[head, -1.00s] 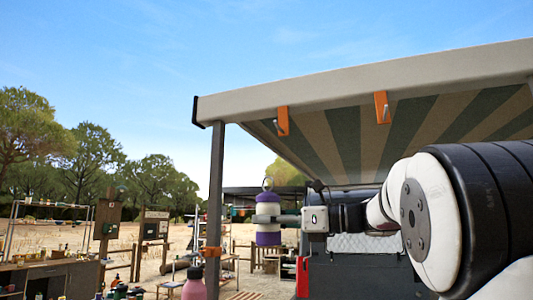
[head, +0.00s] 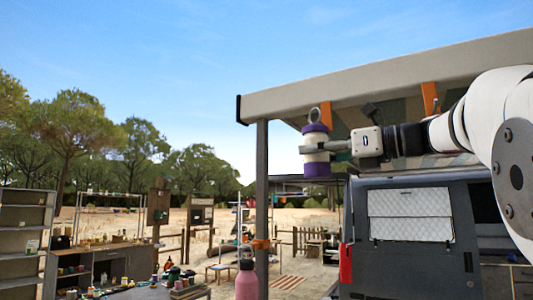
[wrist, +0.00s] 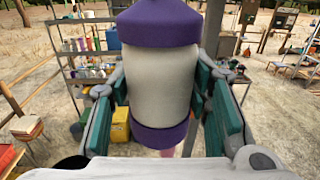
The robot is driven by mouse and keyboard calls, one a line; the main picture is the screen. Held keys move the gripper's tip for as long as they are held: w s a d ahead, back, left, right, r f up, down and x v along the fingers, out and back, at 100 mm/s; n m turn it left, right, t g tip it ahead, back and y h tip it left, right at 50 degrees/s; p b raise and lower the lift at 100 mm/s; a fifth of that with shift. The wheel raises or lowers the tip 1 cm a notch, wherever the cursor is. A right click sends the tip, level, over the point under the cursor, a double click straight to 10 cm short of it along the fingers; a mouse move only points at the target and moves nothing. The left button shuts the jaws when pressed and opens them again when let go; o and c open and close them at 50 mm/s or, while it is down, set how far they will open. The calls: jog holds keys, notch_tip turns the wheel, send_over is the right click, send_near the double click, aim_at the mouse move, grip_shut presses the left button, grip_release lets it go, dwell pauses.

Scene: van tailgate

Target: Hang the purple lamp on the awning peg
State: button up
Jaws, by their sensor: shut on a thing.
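The purple lamp (head: 316,168) has purple ends, a pale middle and a ring on top. It hangs upright in the air in my gripper (head: 328,146), just below the awning's front edge. In the wrist view, the lamp (wrist: 162,75) stands between the green finger pads, which are shut on its pale body. The awning (head: 390,82) carries orange peg brackets. One bracket (head: 430,97) shows to the right of the lamp. Another bracket (head: 331,117) is partly hidden behind the lamp's top. I cannot tell the ring's depth from that peg.
The awning post (head: 262,185) stands left of the lamp. A grey van (head: 410,250) is behind, to the right. A pink bottle (head: 247,280) is low in front. Shelves and a workbench (head: 110,262) stand at left. Open sky lies left of the awning.

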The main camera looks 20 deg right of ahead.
jog(key=shift+w+d+f, duration=0.2)
jog(key=shift+w+d, duration=0.4)
jog(key=shift+d, duration=0.2)
jog(key=shift+w+d+f, duration=0.2)
jog(key=shift+w+d, duration=0.4)
jog(key=shift+d, duration=0.15)
jog(key=shift+w+d+f, duration=0.2)
jog(key=shift+w+d, duration=0.4)
jog(key=shift+d, duration=0.2)
jog(key=o, duration=1.4)
jog(key=shift+f, duration=0.1)
jog(key=v, duration=0.7)
jog(key=shift+s+d, duration=0.2)
